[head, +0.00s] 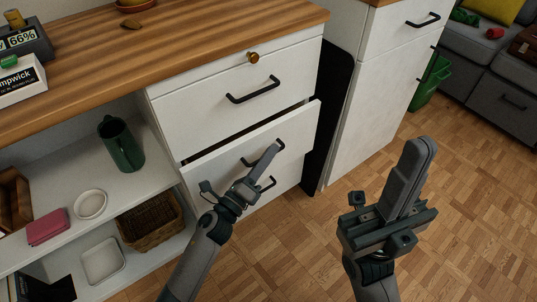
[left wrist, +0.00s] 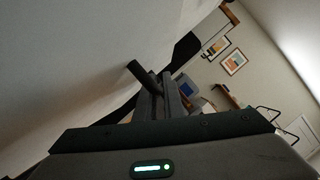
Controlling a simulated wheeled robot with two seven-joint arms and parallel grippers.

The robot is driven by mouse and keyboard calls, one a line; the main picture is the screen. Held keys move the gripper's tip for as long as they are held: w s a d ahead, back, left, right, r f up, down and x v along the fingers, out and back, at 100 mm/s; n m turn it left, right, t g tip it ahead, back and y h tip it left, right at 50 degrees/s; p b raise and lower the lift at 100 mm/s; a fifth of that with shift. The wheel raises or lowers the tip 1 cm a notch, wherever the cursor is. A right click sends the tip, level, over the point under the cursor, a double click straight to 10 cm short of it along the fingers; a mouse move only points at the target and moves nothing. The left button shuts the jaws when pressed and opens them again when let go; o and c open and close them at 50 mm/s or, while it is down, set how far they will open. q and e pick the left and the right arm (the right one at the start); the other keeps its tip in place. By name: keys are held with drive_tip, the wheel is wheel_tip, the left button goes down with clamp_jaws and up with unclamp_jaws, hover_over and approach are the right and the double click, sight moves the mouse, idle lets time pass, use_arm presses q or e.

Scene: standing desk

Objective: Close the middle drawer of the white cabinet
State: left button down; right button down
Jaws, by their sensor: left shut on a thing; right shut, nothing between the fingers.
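The white cabinet (head: 190,92) has a wooden top and stacked drawers with black handles. Its middle drawer (head: 300,125) stands pulled out, with a dark gap above its front. My left gripper (head: 272,150) is at this drawer's front and shut on the middle drawer handle (head: 248,163), partly hidden by the fingers. In the left wrist view a dark handle end (left wrist: 138,70) sticks out beside my left gripper's fingers (left wrist: 165,95), close to the white front (left wrist: 70,60). My right gripper (head: 420,147) is shut and empty over the floor, right of the cabinet.
The top drawer (head: 205,100) is shut. Open shelves at left hold a green mug (head: 122,145) and a wicker basket (head: 150,220). A second white cabinet (head: 380,85) stands at right. The parquet floor (head: 300,240) in front is clear.

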sight(262, 148)
use_arm(q)
drive_tip(key=w+a, duration=0.2)
drive_tip(key=shift+w+f, duration=0.1)
drive_tip(key=shift+w, duration=0.2)
drive_tip(key=shift+w+a, duration=0.15)
drive_tip(key=c, duration=2.2)
unclamp_jaws()
drive_tip(key=shift+o, duration=0.2)
drive_tip(key=shift+a, duration=0.1)
